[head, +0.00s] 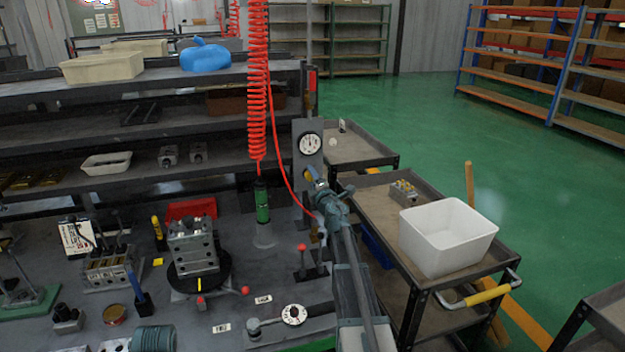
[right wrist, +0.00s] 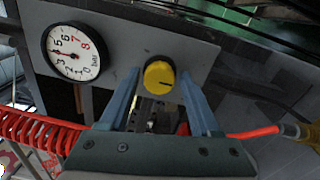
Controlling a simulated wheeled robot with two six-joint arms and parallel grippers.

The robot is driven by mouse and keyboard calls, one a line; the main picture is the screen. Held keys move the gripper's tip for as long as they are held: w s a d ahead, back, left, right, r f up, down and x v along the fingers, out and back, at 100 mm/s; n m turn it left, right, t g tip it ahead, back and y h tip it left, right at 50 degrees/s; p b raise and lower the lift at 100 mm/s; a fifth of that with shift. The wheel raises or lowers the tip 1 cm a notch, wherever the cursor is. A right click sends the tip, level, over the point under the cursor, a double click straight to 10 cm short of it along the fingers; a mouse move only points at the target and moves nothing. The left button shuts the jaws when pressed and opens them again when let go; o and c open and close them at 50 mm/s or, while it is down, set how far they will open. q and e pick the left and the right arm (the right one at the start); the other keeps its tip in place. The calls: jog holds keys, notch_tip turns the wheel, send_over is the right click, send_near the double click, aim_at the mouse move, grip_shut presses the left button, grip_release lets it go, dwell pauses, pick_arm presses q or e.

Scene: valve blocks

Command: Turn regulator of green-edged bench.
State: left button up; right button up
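The regulator is a yellow round knob (right wrist: 158,77) with a dark mark, on a grey panel (head: 308,158) at the bench's right end. A white pressure gauge (head: 310,144) sits above the knob; it also shows in the right wrist view (right wrist: 74,53), needle near 3. My right gripper (head: 314,180) is at the panel. Its two blue fingers (right wrist: 158,92) are open, one on each side of the knob, with small gaps visible. In the head view, the gripper mostly hides the knob. A green strip (head: 318,344) shows at the bench's front edge. My left gripper is not in view.
A red coiled hose (head: 257,90) hangs left of the panel, and a thin red hose runs to the gripper area. A red-knobbed lever (head: 302,248) and a valve block (head: 193,245) stand on the bench. A cart with a white bin (head: 447,236) stands at right.

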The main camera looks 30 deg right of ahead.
jog(key=shift+o, duration=0.6)
jog(key=shift+s, duration=0.1)
jog(key=v, duration=1.3)
jog(key=shift+s, duration=0.3)
